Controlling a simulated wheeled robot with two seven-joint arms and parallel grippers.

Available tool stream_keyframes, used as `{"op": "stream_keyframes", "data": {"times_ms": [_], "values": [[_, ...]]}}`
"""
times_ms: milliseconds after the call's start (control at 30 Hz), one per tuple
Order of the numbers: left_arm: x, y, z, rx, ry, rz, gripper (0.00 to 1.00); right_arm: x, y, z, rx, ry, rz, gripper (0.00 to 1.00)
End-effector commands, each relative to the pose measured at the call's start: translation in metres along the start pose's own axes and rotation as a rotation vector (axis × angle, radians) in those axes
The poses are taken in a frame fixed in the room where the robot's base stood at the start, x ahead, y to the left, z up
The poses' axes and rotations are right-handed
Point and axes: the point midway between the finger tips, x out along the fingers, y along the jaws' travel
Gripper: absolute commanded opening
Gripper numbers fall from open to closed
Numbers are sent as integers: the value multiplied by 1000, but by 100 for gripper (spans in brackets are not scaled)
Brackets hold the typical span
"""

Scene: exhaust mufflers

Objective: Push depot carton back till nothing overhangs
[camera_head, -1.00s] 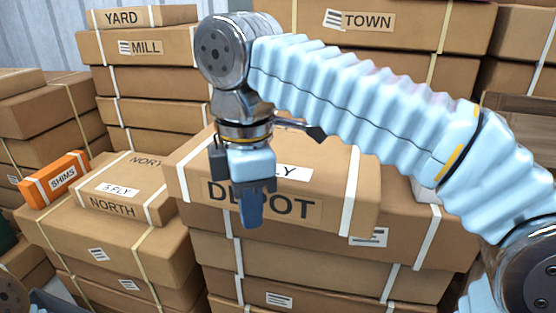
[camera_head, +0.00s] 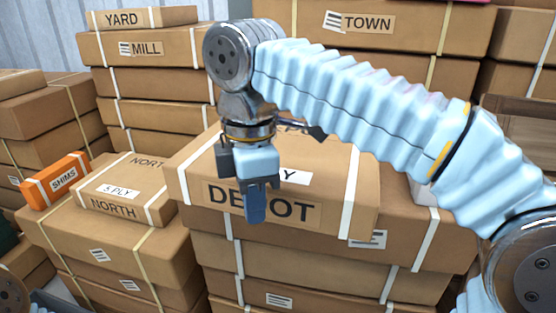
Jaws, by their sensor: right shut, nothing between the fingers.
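The depot carton (camera_head: 333,199) is a brown box with white straps and a DEPOT label on its front. It lies on top of a stack of larger cartons (camera_head: 316,256), and its front left part juts out past the carton below. My right gripper (camera_head: 255,215) is shut and empty, pointing down in front of the DEPOT label and hiding part of it. I cannot tell whether its fingers touch the carton. My right arm hides much of the carton's top and back. My left gripper is not in view.
Left of the stack lies a NORTH carton (camera_head: 112,207) with an orange SHIMS box (camera_head: 54,181) beside it. YARD and MILL cartons (camera_head: 147,47) stand behind at the left. A TOWN carton (camera_head: 387,24) stands behind at the right.

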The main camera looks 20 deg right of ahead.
Motion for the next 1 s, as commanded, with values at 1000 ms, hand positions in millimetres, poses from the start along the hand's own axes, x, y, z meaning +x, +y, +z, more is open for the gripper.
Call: {"op": "stream_keyframes", "data": {"times_ms": [1000], "values": [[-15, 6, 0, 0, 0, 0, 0, 0, 44, 27, 3, -1, 0, 0]]}}
